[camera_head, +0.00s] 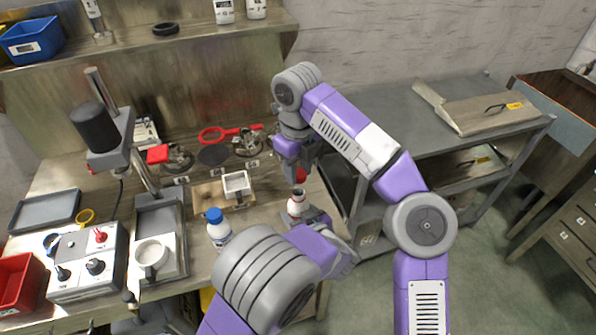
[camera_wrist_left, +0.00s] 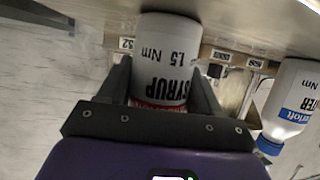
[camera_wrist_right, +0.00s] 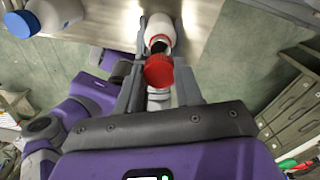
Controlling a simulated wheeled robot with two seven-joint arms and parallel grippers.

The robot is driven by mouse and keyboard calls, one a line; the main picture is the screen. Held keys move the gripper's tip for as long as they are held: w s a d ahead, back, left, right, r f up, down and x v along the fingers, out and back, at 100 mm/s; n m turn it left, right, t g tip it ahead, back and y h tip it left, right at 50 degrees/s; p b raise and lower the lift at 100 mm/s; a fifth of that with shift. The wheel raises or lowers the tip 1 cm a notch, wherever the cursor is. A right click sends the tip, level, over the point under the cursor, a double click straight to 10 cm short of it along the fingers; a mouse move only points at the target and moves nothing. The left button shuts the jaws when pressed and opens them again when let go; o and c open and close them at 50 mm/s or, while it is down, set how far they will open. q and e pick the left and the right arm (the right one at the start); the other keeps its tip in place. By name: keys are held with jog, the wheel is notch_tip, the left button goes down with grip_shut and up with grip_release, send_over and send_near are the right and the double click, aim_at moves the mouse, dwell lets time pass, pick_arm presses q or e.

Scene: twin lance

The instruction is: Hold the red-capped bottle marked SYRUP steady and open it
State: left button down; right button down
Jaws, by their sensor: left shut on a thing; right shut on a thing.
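The white SYRUP bottle (camera_head: 296,207) stands at the front right of the bench. Its label reads SYRUP and 1.5 Nm, upside down in the left wrist view (camera_wrist_left: 162,62). My left gripper (camera_head: 305,215) is shut around its body. The red cap (camera_head: 301,175) is off the bottle and sits just above its open neck. My right gripper (camera_head: 299,165) is shut on the cap. In the right wrist view the cap (camera_wrist_right: 158,72) is between the fingertips, and the bottle's dark mouth (camera_wrist_right: 158,46) shows beyond it.
A blue-capped white bottle (camera_head: 218,230) stands close, left of the SYRUP bottle. A control box (camera_head: 88,262) and a press stand (camera_head: 143,170) fill the left. A grey side table (camera_head: 400,110) is at right.

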pick_arm(q)
jog(key=shift+c, duration=0.6)
grip_release()
